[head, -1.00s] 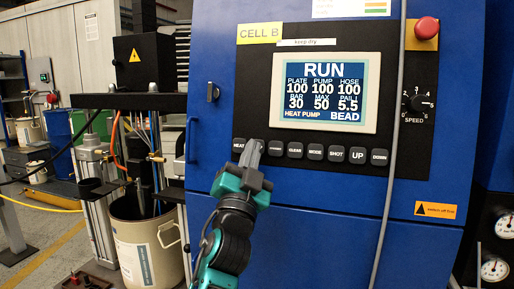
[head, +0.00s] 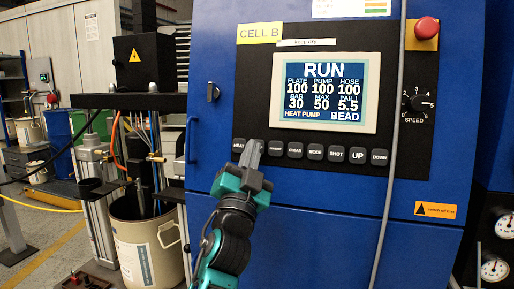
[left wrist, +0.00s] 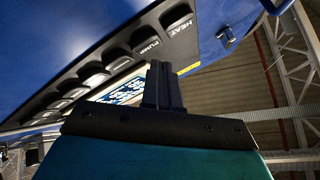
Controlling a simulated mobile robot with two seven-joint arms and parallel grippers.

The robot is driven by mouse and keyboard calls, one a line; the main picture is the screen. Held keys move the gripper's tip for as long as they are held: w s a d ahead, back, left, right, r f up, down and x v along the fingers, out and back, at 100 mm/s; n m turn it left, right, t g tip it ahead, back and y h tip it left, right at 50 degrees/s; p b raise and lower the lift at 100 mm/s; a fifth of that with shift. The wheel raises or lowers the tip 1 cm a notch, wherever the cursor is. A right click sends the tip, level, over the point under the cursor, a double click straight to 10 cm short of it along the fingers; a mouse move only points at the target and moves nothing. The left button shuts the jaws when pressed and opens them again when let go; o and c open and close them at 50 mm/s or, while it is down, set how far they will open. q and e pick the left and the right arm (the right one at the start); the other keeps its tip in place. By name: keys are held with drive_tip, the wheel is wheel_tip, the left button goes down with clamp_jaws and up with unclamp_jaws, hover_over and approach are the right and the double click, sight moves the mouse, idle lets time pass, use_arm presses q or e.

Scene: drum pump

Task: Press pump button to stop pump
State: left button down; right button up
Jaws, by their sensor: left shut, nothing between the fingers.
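The pump button is the second in the row under the screen. My left gripper (head: 253,147) covers it in the head view, just right of the HEAT button (head: 238,147). In the left wrist view the button labelled PUMP (left wrist: 147,44) shows just beyond the closed fingertips (left wrist: 158,66), beside HEAT (left wrist: 178,22). The left fingers are shut and empty, pointing up at the panel. I cannot tell whether they touch the button. The screen (head: 324,92) reads RUN, with HEAT PUMP at lower left and BEAD at lower right. My right gripper is not in view.
A grey cable (head: 392,170) hangs in front of the blue cabinet (head: 330,225). A red knob (head: 427,27) and a speed dial (head: 420,102) are at right. A pail (head: 148,250) stands at left.

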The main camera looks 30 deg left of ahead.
use_arm(q)
drive_tip(key=shift+w+a+f, duration=0.1)
drive_tip(key=shift+w, duration=0.3)
drive_tip(key=shift+w+a+b, duration=0.1)
drive_tip(key=shift+w+b, duration=0.25)
drive_tip(key=shift+w, duration=0.05)
idle(0.8)
idle(0.3)
drive_tip(key=shift+s+d+p, duration=0.2)
drive_tip(key=shift+s+p, duration=0.15)
drive_tip(key=shift+s, duration=0.5)
drive_tip(key=s, duration=0.1)
drive_tip(key=s+p, duration=0.1)
drive_tip(key=s, duration=0.1)
drive_tip(key=s+d+r, duration=0.1)
drive_tip(key=shift+s+d+p, duration=0.1)
drive_tip(key=shift+s+p, duration=0.2)
drive_tip(key=shift+s, duration=0.1)
